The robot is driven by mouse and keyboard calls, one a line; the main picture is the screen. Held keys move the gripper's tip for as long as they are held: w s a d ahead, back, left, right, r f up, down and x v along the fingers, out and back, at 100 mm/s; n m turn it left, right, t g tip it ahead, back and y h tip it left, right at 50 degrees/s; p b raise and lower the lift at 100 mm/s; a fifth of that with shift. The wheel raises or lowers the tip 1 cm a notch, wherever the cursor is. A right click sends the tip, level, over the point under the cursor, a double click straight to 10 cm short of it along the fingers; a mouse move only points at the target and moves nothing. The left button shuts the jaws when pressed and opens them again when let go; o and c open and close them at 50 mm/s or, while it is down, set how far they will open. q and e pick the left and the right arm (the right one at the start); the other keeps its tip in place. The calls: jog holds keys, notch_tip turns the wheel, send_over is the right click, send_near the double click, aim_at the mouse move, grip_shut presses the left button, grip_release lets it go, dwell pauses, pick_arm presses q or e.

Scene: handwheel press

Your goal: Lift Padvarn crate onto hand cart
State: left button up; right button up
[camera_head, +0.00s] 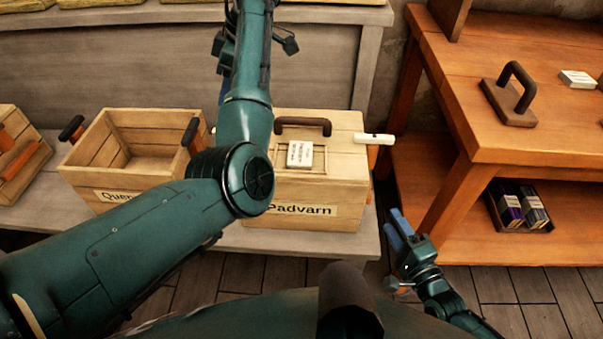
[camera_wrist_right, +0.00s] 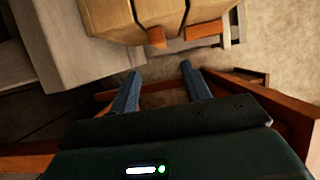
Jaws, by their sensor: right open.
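The Padvarn crate (camera_head: 345,185) is a pale wooden box with a name label, standing on a low grey bench. A dark brown handle (camera_head: 303,124) and a small white labelled block are on its top, and a white peg sticks out at its upper right. My left arm crosses in front of its left side. My left gripper is at the far end of that arm, near the top edge, and its jaws do not show clearly. My right gripper (camera_head: 398,228) is open and empty, right of the crate and apart from it. The wrist view shows its two blue fingers (camera_wrist_right: 160,90) below a wooden crate (camera_wrist_right: 130,18). I cannot make out a hand cart.
An open crate labelled "Quen…" (camera_head: 85,172) stands left of Padvarn, partly behind my arm. Another crate (camera_head: 20,160) is at the left edge. An orange wooden table (camera_head: 555,60) with a lower shelf stands at right, holding a dark handled block (camera_head: 511,103) and small boxes (camera_head: 522,208).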

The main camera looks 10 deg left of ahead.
pick_arm(q)
jog(key=x, duration=1.3)
jog(key=shift+f, duration=0.1)
pick_arm(e)
jog(key=x, duration=1.3)
jog(key=shift+w+a, duration=0.1)
pick_arm(q)
grip_shut()
pick_arm(e)
grip_shut()
